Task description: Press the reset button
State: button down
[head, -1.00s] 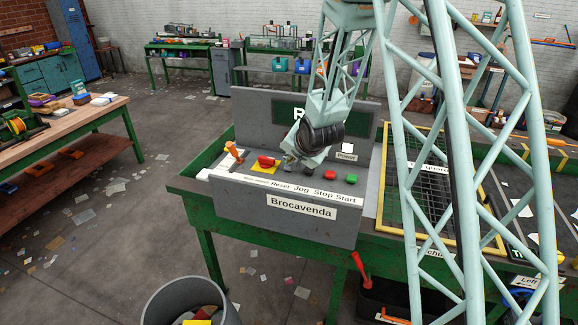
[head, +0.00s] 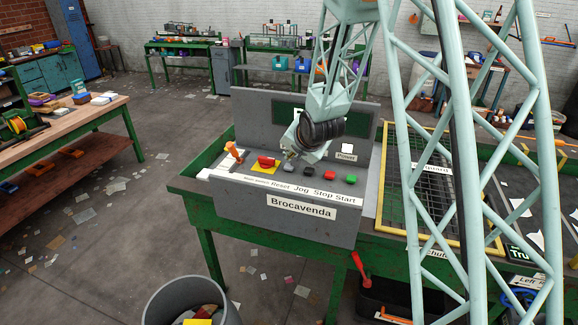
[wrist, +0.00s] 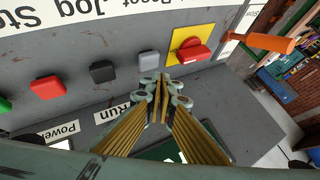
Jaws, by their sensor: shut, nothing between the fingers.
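The grey reset button (wrist: 149,62) sits on the console top between a black button (wrist: 103,72) and the red main switch on its yellow plate (wrist: 190,48). The word Reset is printed on the console's white label strip (head: 281,187). My gripper (wrist: 160,84) is shut and empty, its fingertips beside the grey button in the wrist view. In the head view my gripper (head: 287,155) hangs over the console behind the button row. I cannot tell how much height separates the tips from the button.
Red stop (head: 330,176) and green start (head: 351,179) buttons lie to the right. An orange-handled lever (head: 235,153) stands at the left. The console's upright back panel (head: 252,110) rises behind my gripper. A yellow-framed mesh guard (head: 383,190) is to the right.

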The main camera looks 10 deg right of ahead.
aim_at(291, 167)
jog(key=shift+r+p, duration=1.1)
jog(key=shift+r, duration=1.1)
jog(key=shift+r, duration=0.1)
jog(key=shift+s+r, duration=0.15)
jog(key=shift+s, duration=0.05)
jog(key=s+r+n+g+b, duration=0.15)
jog(key=s+r, duration=0.25)
jog(key=s, duration=0.5)
jog(key=s+d+r+n+h+b, duration=0.15)
jog(key=s+r, duration=0.25)
jog(key=s, duration=0.4)
jog(key=s+r+n+g+y+b, duration=0.1)
jog(key=s+r+b, duration=0.1)
jog(key=s+r, duration=0.5)
jog(key=s+a+f+n+g+b, duration=0.1)
jog(key=s+n+b, duration=0.1)
jog(key=s, duration=1.4)
jog(key=s+a+f+n+g+b, duration=0.1)
jog(key=s+f+n+b, duration=0.1)
jog(key=s, duration=1.5)
jog(key=shift+s+g+b, duration=0.3)
jog(key=shift+g+b, duration=0.05)
